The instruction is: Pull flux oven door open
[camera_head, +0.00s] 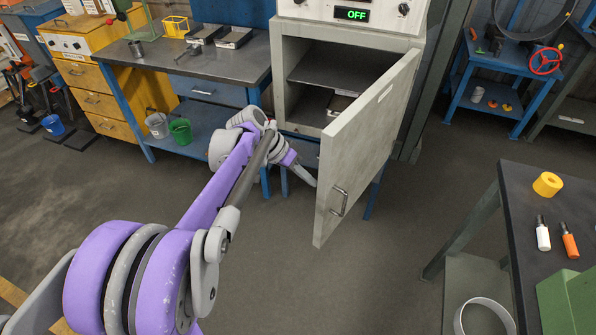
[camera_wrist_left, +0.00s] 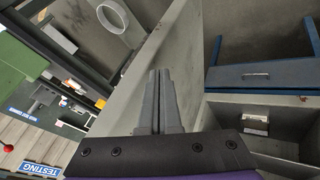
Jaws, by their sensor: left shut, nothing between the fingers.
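The bar handle (camera_head: 339,202) is near the door's lower free edge. My left gripper (camera_head: 308,180) is shut and empty, left of the door and below the oven opening, apart from the handle. In the left wrist view, its fingers (camera_wrist_left: 158,95) are together, with the pale door panel (camera_wrist_left: 178,55) behind them. My right gripper is not in view.
A workbench (camera_head: 230,60) with metal trays stands left of the oven. Green (camera_head: 181,131) and grey buckets sit on its lower shelf. A dark table (camera_head: 520,215) with a yellow roll (camera_head: 547,184) is at the right. The floor (camera_head: 330,290) between is clear.

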